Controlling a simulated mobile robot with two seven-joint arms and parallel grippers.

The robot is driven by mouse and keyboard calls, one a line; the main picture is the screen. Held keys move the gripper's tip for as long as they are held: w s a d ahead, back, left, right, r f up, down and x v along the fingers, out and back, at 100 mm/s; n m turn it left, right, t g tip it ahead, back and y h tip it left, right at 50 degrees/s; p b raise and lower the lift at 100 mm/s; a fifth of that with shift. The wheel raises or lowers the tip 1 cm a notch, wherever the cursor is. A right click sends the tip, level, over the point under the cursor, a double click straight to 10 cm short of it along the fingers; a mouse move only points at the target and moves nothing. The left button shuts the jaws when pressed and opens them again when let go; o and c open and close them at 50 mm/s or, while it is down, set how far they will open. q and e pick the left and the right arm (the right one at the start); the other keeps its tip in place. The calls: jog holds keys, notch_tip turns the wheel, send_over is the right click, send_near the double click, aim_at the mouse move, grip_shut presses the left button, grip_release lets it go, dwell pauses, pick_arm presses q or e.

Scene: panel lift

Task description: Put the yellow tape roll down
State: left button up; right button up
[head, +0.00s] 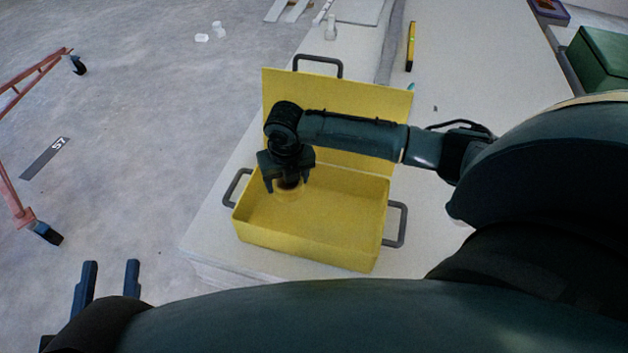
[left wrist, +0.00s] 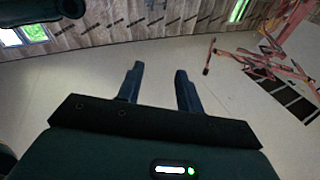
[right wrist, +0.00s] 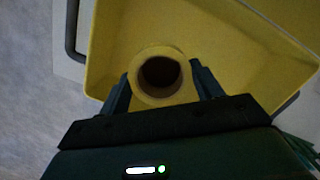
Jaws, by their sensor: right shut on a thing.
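The yellow tape roll (right wrist: 158,101) is between the fingers of my right gripper (right wrist: 160,88), which is shut on it. In the head view, my right gripper (head: 287,183) points down inside the yellow box (head: 318,240), near its back left corner. The tape roll (head: 290,190) shows only partly there, under the fingers. I cannot tell whether it touches the box floor. The box's lid stands open at the back. My left gripper (head: 108,278) is open and empty at the lower left of the head view; its spread fingers also show in the left wrist view (left wrist: 157,88).
The box stands on a pale table (head: 225,235) and has dark handles at its sides. A yellow level (head: 411,47) lies further back. A green case (head: 600,60) is at the right. The rest of the box interior looks empty.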

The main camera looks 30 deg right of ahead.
jog(key=shift+n, duration=0.9)
notch_tip(320, 180, down, 6)
jog(key=shift+d+r+b, duration=0.1)
jog(key=shift+d+b, duration=0.05)
jog(key=shift+b, duration=1.1)
jog(key=shift+f, duration=0.3)
notch_tip(320, 180, down, 5)
jog(key=b, duration=0.2)
jog(key=shift+r+b, duration=0.2)
jog(key=shift+b, duration=0.15)
pick_arm(q)
jog(key=shift+w+d+r+t+h, duration=0.15)
jog(key=shift+d+r+t+h, duration=0.3)
jog(key=shift+h, duration=0.35)
pick_arm(e)
jog(key=shift+r, duration=0.1)
pick_arm(q)
jog(key=shift+a, duration=0.1)
pick_arm(e)
jog(key=o, duration=1)
